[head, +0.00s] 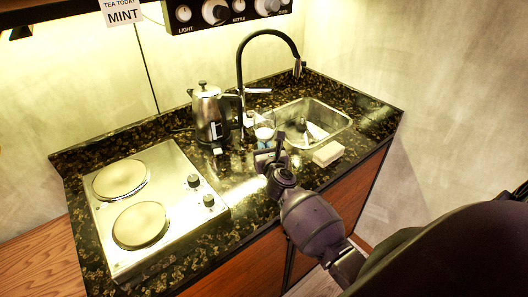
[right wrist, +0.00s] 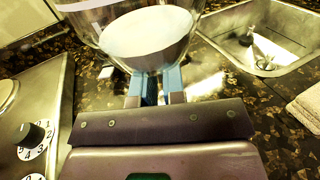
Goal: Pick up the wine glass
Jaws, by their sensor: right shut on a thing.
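The wine glass (head: 264,131) is over the counter between the kettle and the sink in the head view. In the right wrist view its clear bowl (right wrist: 88,30) fills the top, with a pale, whitish round area in it. My right gripper (head: 266,155) reaches in from the lower right and is shut on the glass below the bowl. Its blue fingers (right wrist: 156,88) show under the bowl in the right wrist view. The stem and foot are mostly hidden, and I cannot tell whether the foot touches the counter. My left gripper is not in view.
A steel kettle (head: 207,114) stands left of the glass. A sink (head: 340,122) with a black tap (head: 241,62) is to the right, holding some items. A two-plate hob (head: 178,175) is at left.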

